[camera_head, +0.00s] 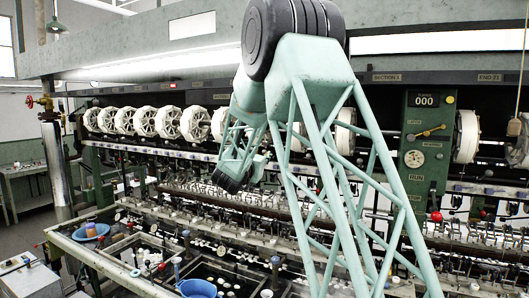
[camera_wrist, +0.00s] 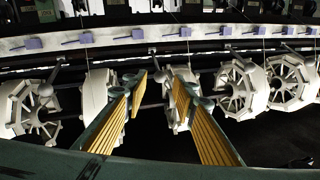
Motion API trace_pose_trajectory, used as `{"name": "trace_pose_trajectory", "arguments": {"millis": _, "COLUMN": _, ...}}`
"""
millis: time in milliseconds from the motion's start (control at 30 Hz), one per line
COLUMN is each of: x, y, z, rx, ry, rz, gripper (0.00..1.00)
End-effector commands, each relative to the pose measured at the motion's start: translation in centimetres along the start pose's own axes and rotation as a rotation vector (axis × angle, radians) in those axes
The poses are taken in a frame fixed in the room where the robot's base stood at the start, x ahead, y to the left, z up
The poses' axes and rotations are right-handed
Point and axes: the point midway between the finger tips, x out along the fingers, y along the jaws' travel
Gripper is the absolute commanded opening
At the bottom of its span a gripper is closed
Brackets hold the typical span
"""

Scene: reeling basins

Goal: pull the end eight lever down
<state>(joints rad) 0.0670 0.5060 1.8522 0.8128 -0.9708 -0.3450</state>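Small grey levers with ball ends stand by the white reels in the wrist view; one lever (camera_wrist: 160,77) shows between my fingers, another lever (camera_wrist: 45,88) to the left and a third (camera_wrist: 237,58) to the right. I cannot read which lever is number eight. My gripper (camera_wrist: 162,92) is open, its two yellow-padded fingers spread with no object visibly held. In the head view my gripper (camera_head: 232,179) is a dark shape in front of the reel row; its fingertips are hard to make out. Whether it touches anything cannot be told.
White reels (camera_head: 168,122) line the machine's back. A rail with purple pieces (camera_wrist: 137,34) crosses the wrist view. A green control box (camera_head: 426,155) stands right, with a red-knobbed handle (camera_head: 437,216) below. Blue basins (camera_head: 197,288) and the thread bench lie in front.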

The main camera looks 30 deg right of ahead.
Motion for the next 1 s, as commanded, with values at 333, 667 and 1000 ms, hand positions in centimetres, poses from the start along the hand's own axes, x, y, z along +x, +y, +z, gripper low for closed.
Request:
{"name": "trace_pose_trajectory", "arguments": {"millis": 333, "x": 3.9, "y": 0.0, "z": -0.1, "rx": 0.000, "ry": 0.000, "rz": 0.001, "gripper": 0.25}}
{"name": "trace_pose_trajectory", "arguments": {"millis": 667, "x": 5.6, "y": 0.0, "z": 0.0, "rx": 0.000, "ry": 0.000, "rz": 0.000, "gripper": 0.25}}
{"name": "trace_pose_trajectory", "arguments": {"millis": 1000, "x": 5.7, "y": 0.0, "z": 0.0, "rx": 0.000, "ry": 0.000, "rz": 0.000, "gripper": 0.24}}
